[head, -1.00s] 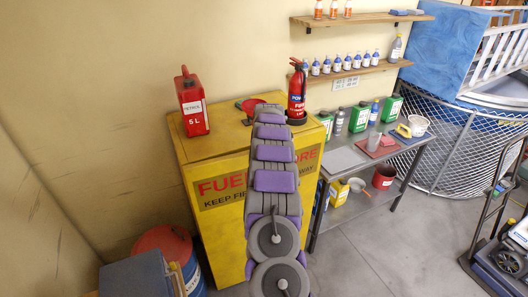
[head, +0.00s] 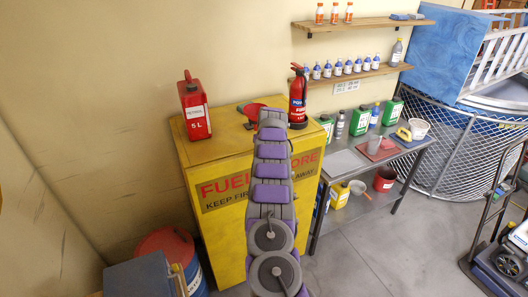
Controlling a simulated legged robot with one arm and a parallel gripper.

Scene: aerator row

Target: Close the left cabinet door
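The yellow fuel cabinet (head: 222,240) stands against the wall in the head view. A red-lettered sign (head: 222,190) spans its upper front. My arm reaches up across the middle of the front and hides part of the sign and the front below it. No open door leaf stands out on the visible front, but I cannot tell whether the left door is fully shut.
A red petrol can (head: 194,110), a red funnel (head: 257,112) and a fire extinguisher (head: 298,98) stand on the cabinet. A red-topped blue drum (head: 168,246) and a blue-grey box (head: 140,277) stand at lower left. A metal bench (head: 345,163) is to the right.

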